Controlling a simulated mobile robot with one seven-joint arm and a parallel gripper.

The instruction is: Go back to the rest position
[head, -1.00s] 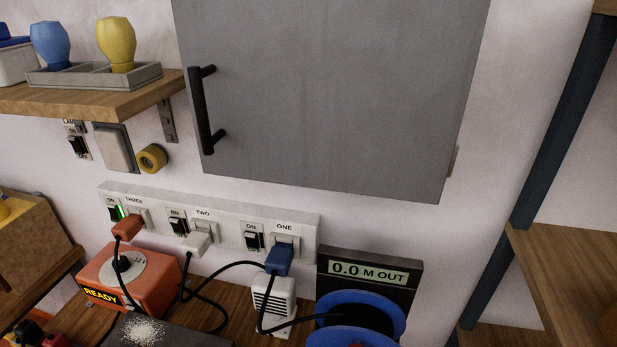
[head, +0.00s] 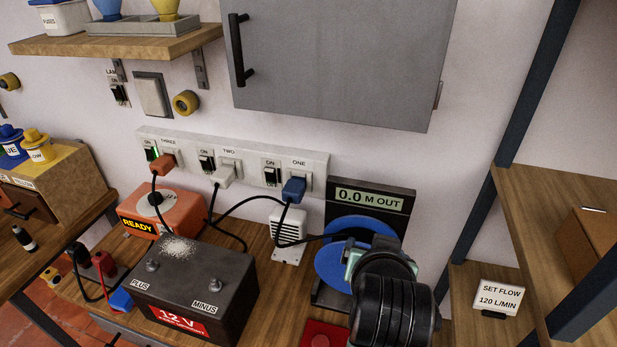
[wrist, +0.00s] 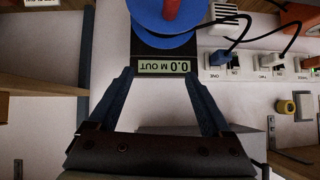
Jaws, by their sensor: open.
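My gripper (wrist: 157,73) shows in the wrist view with its two dark blue fingers spread apart and nothing between them. Beyond the fingertips stands the cable reel's display (wrist: 163,67), which appears upside down and reads 0.0 M OUT. In the head view, my dark arm rises at the lower right, in front of the blue reel (head: 335,268). The fingers cannot be made out there. The reel's display (head: 370,199) shows above my arm.
A black 12 V battery (head: 190,285) and an orange READY box (head: 160,212) stand on the bench. Behind them is a socket strip (head: 235,160) with several plugs. A grey cabinet (head: 340,60) hangs above. Shelving with a dark post (head: 535,85) stands at right.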

